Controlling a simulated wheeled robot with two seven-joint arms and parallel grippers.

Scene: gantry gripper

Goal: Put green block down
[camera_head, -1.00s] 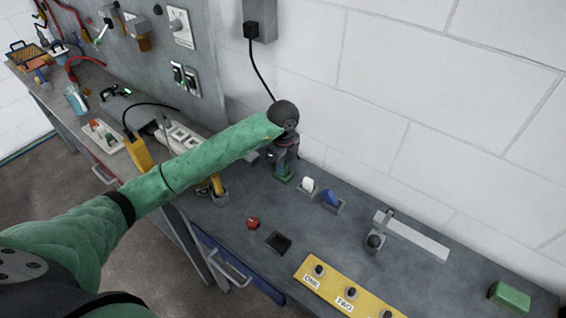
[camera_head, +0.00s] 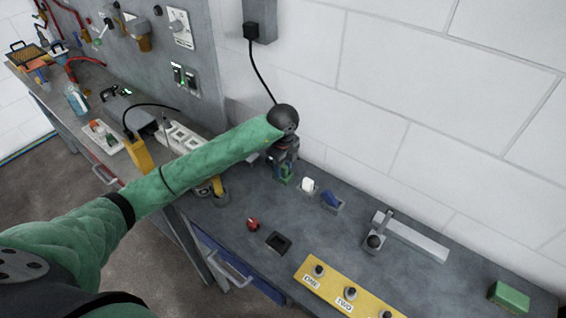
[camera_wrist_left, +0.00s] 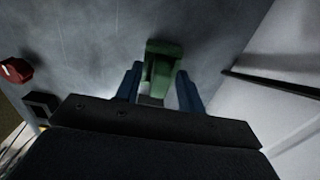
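A small green block (camera_head: 285,174) is at the bench top below my left wrist, near the wall. My left gripper (camera_head: 284,178) is directly over it, pointing down. In the left wrist view the green block (camera_wrist_left: 162,62) lies between the two blue fingers of my left gripper (camera_wrist_left: 159,82). The fingers look spread, with narrow gaps beside the block's narrower part. The block's underside is hidden, but it appears to rest on the bench. A second, larger green block (camera_head: 509,297) lies apart at the bench's far right. My right gripper is out of view.
A white piece (camera_head: 308,185) and a blue piece (camera_head: 331,200) stand just right of the gripper. A red knob (camera_head: 252,223), a dark square recess (camera_head: 278,242) and a yellow button panel (camera_head: 340,290) lie nearer. The wall is close behind.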

